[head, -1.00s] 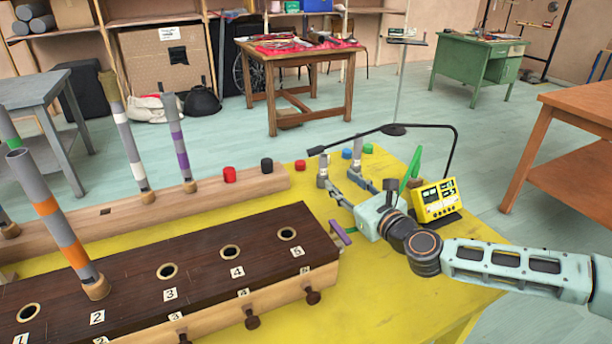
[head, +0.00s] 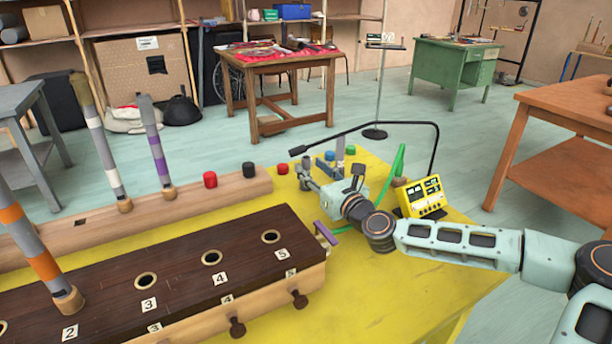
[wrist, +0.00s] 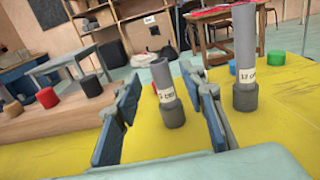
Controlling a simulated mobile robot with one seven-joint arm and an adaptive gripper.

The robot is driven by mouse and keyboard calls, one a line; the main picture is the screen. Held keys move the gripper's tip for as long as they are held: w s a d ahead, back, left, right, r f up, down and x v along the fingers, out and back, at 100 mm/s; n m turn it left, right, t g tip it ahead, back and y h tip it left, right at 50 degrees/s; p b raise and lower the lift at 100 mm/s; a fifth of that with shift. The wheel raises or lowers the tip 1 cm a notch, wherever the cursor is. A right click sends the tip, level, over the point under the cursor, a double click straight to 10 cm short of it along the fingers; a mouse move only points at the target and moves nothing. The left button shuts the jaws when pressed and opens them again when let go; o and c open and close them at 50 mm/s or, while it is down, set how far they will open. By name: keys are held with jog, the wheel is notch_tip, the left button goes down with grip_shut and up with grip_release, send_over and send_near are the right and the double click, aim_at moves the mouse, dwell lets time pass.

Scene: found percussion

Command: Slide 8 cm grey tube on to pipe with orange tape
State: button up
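The pipe with orange tape (head: 37,250) stands upright in a wooden collar near hole 2 of the dark wooden block, at the left of the head view. Two grey tubes stand on dark round bases in the wrist view. The shorter tube (wrist: 163,85) has a white label I cannot read fully. The taller tube (wrist: 244,55), labelled about 17 cm, is to its right. My gripper (wrist: 160,73) is open, its blue-padded fingers either side of the shorter tube, with visible gaps. In the head view my gripper (head: 312,178) partly hides the tubes.
The numbered wooden block (head: 185,265) has open holes 3, 4 and 5. Behind it a wooden rail (head: 150,215) holds other taped pipes. A yellow meter (head: 422,197), a green object (head: 399,160) and a black bent rod (head: 437,150) are close to my arm. Yellow tabletop is clear in front.

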aim_at(308, 166)
jog(key=shift+b+x, duration=0.3)
jog(key=shift+x, duration=1.5)
jog(key=shift+f, duration=0.1)
jog(key=shift+c, duration=0.6)
grip_shut()
